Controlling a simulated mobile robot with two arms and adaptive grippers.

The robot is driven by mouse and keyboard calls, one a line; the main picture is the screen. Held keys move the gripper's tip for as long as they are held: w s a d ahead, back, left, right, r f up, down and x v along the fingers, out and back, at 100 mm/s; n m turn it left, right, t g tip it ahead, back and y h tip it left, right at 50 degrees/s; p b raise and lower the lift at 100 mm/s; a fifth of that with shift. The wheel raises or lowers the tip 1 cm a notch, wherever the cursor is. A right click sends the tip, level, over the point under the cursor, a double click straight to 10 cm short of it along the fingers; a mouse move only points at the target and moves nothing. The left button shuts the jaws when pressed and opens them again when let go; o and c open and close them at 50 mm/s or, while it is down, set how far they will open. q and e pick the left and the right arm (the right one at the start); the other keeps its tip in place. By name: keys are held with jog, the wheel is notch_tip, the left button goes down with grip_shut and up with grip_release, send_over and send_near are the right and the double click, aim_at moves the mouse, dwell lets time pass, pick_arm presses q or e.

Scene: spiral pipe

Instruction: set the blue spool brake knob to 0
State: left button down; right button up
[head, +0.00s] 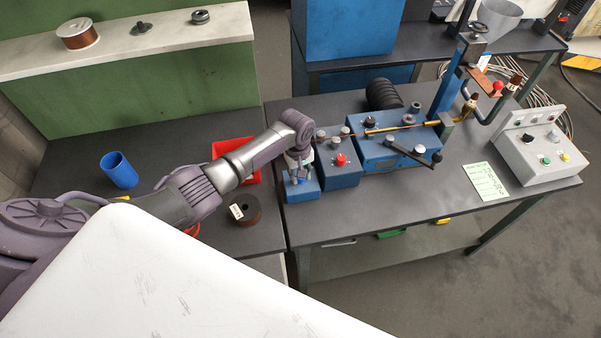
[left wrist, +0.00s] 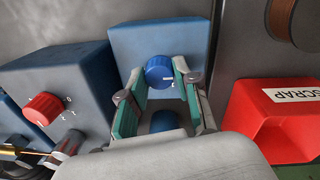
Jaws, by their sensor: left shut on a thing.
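The blue spool brake knob (left wrist: 159,72) sits on the face of a blue-grey box (left wrist: 190,36), with a short white mark on the knob's face and a small white character on the box at its lower right, too small to read for sure. My left gripper (left wrist: 161,77) has its teal-padded fingers on either side of the knob and is shut on it. In the head view the left gripper (head: 299,172) reaches down over the small blue box (head: 303,194) at the left end of the bench, and hides the knob there. My right gripper is not in view.
A red knob (head: 341,159) on a taller blue box stands close to the right of the gripper. A red scrap bin (left wrist: 285,115) and a copper spool (left wrist: 294,20) lie on the other side. A blue cup (head: 119,170) stands farther left.

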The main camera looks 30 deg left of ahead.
pick_arm(q)
jog(key=c, duration=0.8)
grip_release()
jog(key=r, duration=1.2)
jog(key=shift+s+a, duration=0.25)
jog(key=shift+a, duration=0.05)
